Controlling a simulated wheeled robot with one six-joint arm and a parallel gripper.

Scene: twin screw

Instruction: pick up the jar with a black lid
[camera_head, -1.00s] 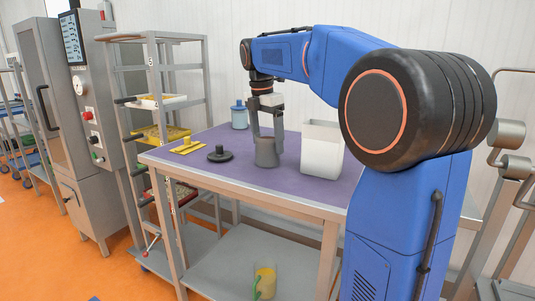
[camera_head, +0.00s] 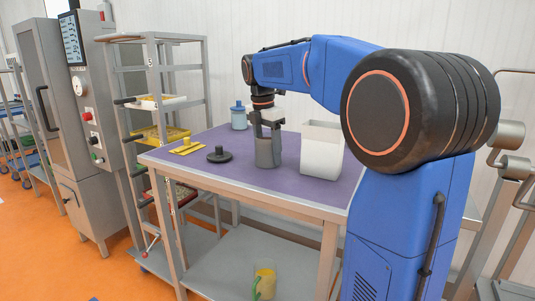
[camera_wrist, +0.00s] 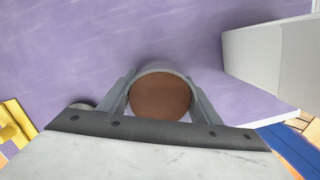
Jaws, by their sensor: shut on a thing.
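The grey jar (camera_head: 267,155) stands upright and open on the purple table top. In the wrist view the jar (camera_wrist: 160,96) shows a round rim with brown inside it. My gripper (camera_head: 267,137) is above the jar, its fingers down at both sides of it and shut on it. In the wrist view the gripper (camera_wrist: 160,100) has one finger on each side of the rim. The black lid (camera_head: 219,155) with a knob lies apart on the table, left of the jar. Whether the jar is off the table cannot be told.
A white open container (camera_head: 322,150) stands close right of the jar. A yellow lid (camera_head: 187,147) lies at the table's left, and a blue jar (camera_head: 239,116) stands at the back. The table (camera_head: 215,178) is clear in front of the jar.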

